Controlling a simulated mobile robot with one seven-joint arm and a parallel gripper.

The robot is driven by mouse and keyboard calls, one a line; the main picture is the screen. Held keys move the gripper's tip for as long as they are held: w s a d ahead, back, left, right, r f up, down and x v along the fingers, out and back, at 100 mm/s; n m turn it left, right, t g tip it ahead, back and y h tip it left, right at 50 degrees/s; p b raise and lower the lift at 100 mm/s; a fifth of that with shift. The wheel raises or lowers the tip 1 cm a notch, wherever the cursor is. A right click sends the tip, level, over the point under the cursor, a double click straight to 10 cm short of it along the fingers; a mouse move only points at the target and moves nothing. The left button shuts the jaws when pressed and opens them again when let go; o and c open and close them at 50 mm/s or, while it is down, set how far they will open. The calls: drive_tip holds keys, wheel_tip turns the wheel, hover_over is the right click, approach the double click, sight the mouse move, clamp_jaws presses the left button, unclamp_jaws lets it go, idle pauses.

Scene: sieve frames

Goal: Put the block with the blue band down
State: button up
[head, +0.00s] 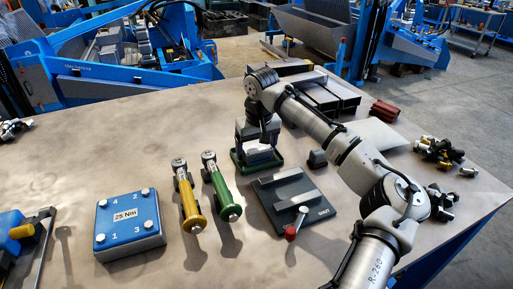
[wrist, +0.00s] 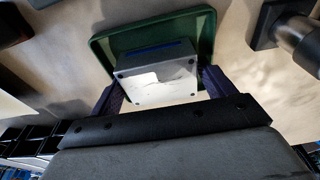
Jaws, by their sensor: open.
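The grey block with the blue band (wrist: 152,80) lies in the green tray (wrist: 208,40) in the wrist view. Its blue band shows as a strip along the far part of its upper side, and a pale face with dark corner dots faces the camera. My gripper (wrist: 160,90) is open, with one dark finger on each side of the block. Whether the fingers touch the block cannot be told. In the head view my gripper (head: 259,144) is low over the green tray (head: 274,163), and the block (head: 260,155) is partly hidden under it.
A dark plate with a red-knobbed lever (head: 292,207) is in front of the tray. A small dark block (head: 317,159) is right of it. Green (head: 221,188) and yellow (head: 188,200) tools and a blue numbered box (head: 128,225) are to the left. Dark channels (head: 325,93) stand behind.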

sight(259, 150)
wheel_tip(259, 150, up, 12)
drive_tip(key=s+b, duration=0.1)
drive_tip(key=b, duration=0.1)
drive_tip(key=shift+s+d, duration=0.35)
